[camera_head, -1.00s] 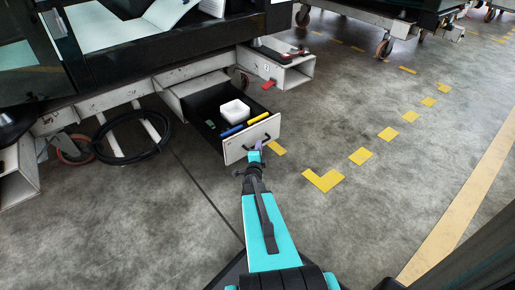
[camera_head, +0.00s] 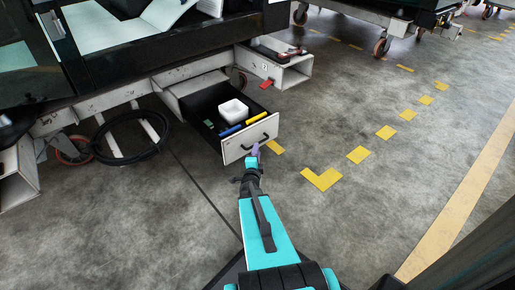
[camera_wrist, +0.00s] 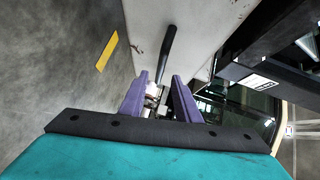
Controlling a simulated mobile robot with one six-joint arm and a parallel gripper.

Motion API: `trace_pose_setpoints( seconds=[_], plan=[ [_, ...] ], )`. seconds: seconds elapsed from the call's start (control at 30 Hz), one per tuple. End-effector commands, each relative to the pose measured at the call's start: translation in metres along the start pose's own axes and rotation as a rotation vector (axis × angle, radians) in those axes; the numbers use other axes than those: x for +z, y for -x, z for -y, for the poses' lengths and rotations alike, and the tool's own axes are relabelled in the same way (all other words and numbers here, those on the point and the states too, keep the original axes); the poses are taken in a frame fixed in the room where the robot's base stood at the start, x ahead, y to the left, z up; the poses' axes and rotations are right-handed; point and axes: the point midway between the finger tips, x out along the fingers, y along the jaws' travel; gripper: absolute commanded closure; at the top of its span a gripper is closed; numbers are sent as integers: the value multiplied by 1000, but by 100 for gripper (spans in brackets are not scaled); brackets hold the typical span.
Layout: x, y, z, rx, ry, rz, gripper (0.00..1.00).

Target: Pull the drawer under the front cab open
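The drawer (camera_head: 236,151) under the cab is pulled well out. Its pale front panel faces me, and the dark inside is visible. The drawer holds a white box (camera_head: 233,111), a blue item, a yellow item and a small green item. A black bar handle (camera_head: 258,142) is on the drawer front; it also shows in the wrist view (camera_wrist: 168,48). My gripper (camera_wrist: 162,77) has two purple fingers spread apart with nothing held between them. The handle lies just beyond the fingertips. In the head view my gripper (camera_head: 255,149) is right in front of the drawer front, close below the handle.
A coiled black cable (camera_head: 130,138) hangs at the trolley frame on the left. An open white frame end (camera_head: 290,73) with a red piece stands right of the drawer. Yellow floor marks (camera_head: 322,179) lie on clear concrete to the right.

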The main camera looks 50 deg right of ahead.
Motion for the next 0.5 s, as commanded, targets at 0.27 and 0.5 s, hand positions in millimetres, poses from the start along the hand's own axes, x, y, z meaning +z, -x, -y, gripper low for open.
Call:
trace_pose_setpoints(
  seconds=[0.27, 0.5],
  plan=[
    [-1, 39, 3, 1, -1, 1, 71],
    [-2, 71, 2, 2, -1, -1, 71]
  ],
)
